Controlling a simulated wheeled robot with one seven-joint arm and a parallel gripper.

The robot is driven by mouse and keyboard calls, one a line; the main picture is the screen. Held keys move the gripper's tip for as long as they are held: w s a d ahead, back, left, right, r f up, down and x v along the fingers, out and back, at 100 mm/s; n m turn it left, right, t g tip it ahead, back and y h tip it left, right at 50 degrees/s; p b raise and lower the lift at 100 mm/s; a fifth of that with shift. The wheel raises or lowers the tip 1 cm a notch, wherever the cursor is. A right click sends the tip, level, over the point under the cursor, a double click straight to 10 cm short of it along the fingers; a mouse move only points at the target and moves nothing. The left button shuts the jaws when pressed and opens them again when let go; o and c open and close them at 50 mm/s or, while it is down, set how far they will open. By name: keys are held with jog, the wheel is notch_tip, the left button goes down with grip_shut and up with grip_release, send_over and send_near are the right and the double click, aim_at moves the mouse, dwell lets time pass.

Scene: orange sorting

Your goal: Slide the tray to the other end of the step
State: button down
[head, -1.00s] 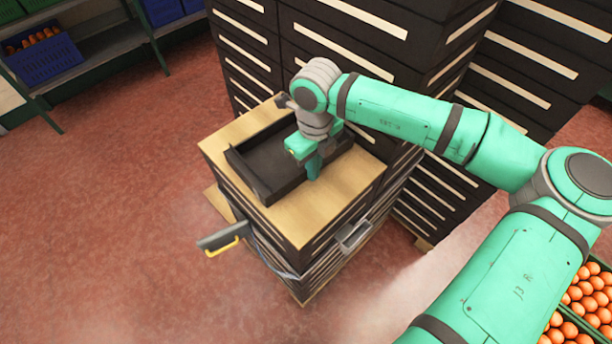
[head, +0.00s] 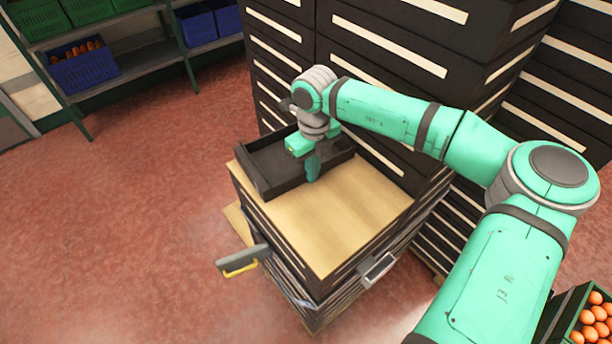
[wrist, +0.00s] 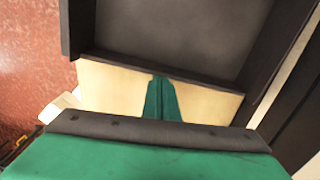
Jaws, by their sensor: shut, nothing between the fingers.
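The tray (head: 275,160) is a dark, shallow, open box, and its visible inside looks empty. It lies at the far end of the pale wooden top of the step (head: 345,215), a low dark drawer cabinet. I cannot tell whether it overhangs the far edge. My gripper (head: 313,176) is shut and empty, pointing down at the tray's near long side, outside the wall. In the wrist view the green fingertips (wrist: 162,78) sit close against the tray's near wall (wrist: 165,66); I cannot tell whether they touch.
Tall dark drawer cabinets (head: 370,60) stand right behind the step. A grey handle with a yellow grip (head: 243,262) sticks out at its front left. The near part of the wooden top is bare. A crate of oranges (head: 590,320) stands at lower right; shelves with crates (head: 85,65) at upper left.

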jog(key=shift+a, duration=0.15)
jog(key=shift+s+d, duration=0.35)
jog(key=shift+d, duration=0.2)
jog(key=shift+s+d+r, duration=0.25)
jog(key=shift+s+d, duration=0.2)
jog(key=shift+s, duration=0.05)
jog(key=shift+s+d+r, duration=0.25)
jog(key=shift+s+d, duration=0.15)
jog(key=shift+s, duration=0.1)
jog(key=shift+s+d+r, duration=0.1)
jog(key=shift+d+r, duration=0.05)
jog(key=shift+r, duration=0.3)
jog(key=shift+s+d+r, duration=0.1)
jog(key=shift+r, duration=0.35)
notch_tip(320, 180, up, 7)
jog(key=shift+a, duration=0.3)
jog(key=shift+w+r, duration=0.1)
jog(key=shift+w, duration=0.05)
